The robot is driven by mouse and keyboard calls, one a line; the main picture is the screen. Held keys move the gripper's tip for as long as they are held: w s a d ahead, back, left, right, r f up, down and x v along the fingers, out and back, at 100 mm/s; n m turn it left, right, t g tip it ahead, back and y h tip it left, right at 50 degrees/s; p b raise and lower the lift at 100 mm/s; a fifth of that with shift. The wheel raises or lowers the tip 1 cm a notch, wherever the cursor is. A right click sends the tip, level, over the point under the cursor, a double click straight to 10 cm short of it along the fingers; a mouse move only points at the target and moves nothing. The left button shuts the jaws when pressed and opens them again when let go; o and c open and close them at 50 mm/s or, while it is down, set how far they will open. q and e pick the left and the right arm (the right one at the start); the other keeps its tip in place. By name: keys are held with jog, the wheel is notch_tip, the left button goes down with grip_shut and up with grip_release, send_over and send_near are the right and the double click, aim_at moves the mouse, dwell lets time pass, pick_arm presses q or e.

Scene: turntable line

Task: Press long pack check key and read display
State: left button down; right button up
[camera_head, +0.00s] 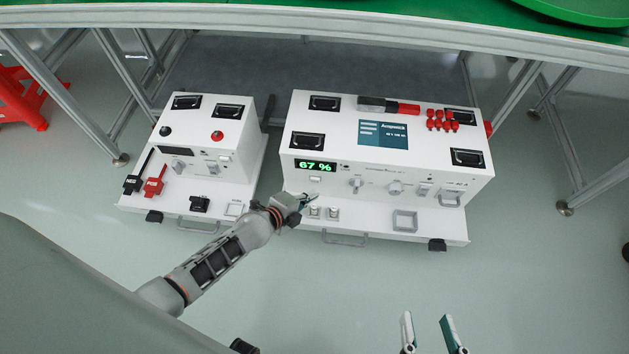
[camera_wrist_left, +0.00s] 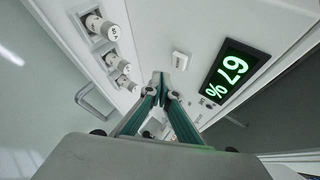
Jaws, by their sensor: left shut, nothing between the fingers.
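The long white instrument box (camera_head: 300,120) stands on the floor under the green table. Its green display (camera_head: 315,166) reads "67 %"; it also shows in the left wrist view (camera_wrist_left: 235,75), turned on its side. A small white key (camera_head: 315,179) sits just below the display, and shows as a pale rectangle in the left wrist view (camera_wrist_left: 181,60). The key bears no readable label. My left gripper (camera_head: 314,197) is shut and empty, its tips (camera_wrist_left: 166,82) close to the key; contact cannot be told. My right gripper (camera_head: 427,317) is open and empty, well in front of the box.
A smaller white box (camera_head: 215,125) with black and red connectors stands to the left. The floor in front is clear.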

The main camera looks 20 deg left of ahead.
pick_arm(q)
jog(key=shift+s+d+p, duration=0.15)
jog(key=shift+s+d, duration=0.15)
jog(key=shift+s, duration=0.5)
jog(key=shift+s+d+p, duration=0.15)
jog(key=shift+s+d, duration=0.1)
jog(key=shift+s, duration=0.55)
pick_arm(e)
jog(key=shift+w+r, duration=0.3)
jog(key=shift+r, duration=0.45)
